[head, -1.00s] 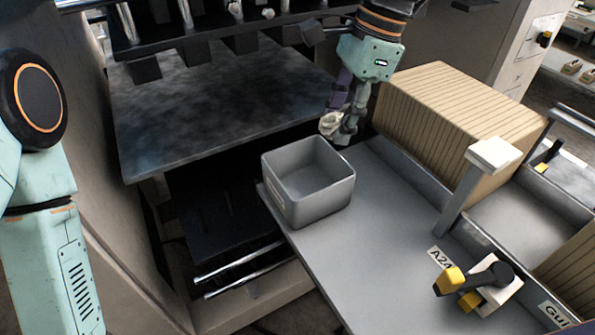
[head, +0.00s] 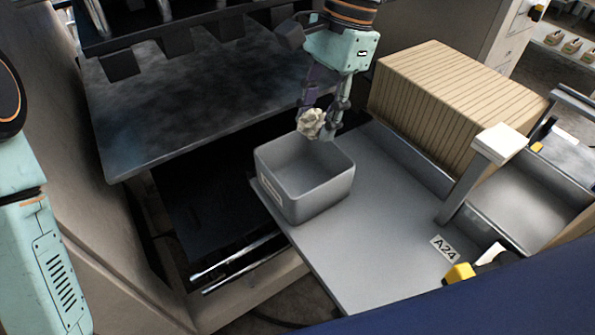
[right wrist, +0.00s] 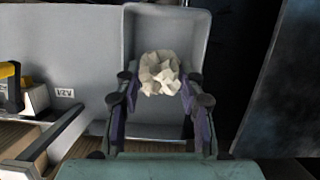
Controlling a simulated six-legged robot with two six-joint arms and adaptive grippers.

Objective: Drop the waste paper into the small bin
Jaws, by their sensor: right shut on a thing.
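The waste paper (head: 311,123) is a crumpled cream ball held between the fingers of my right gripper (head: 325,121). In the head view it shows at the far edge of the small bin (head: 305,206), above the rim. The bin is an open grey box standing on a grey shelf, and the part of its inside that shows is empty. In the right wrist view the paper (right wrist: 160,74) sits between both fingertips, with the bin (right wrist: 205,30) behind it. My left gripper is out of view; only part of my left arm shows.
A stack of brown cardboard (head: 450,100) stands right of the bin behind a low metal rail. A dark metal plate (head: 190,90) lies to the left, with a dark gap below it. A metal post with a white top (head: 499,143) rises at the right. The grey shelf (head: 370,230) is clear in front.

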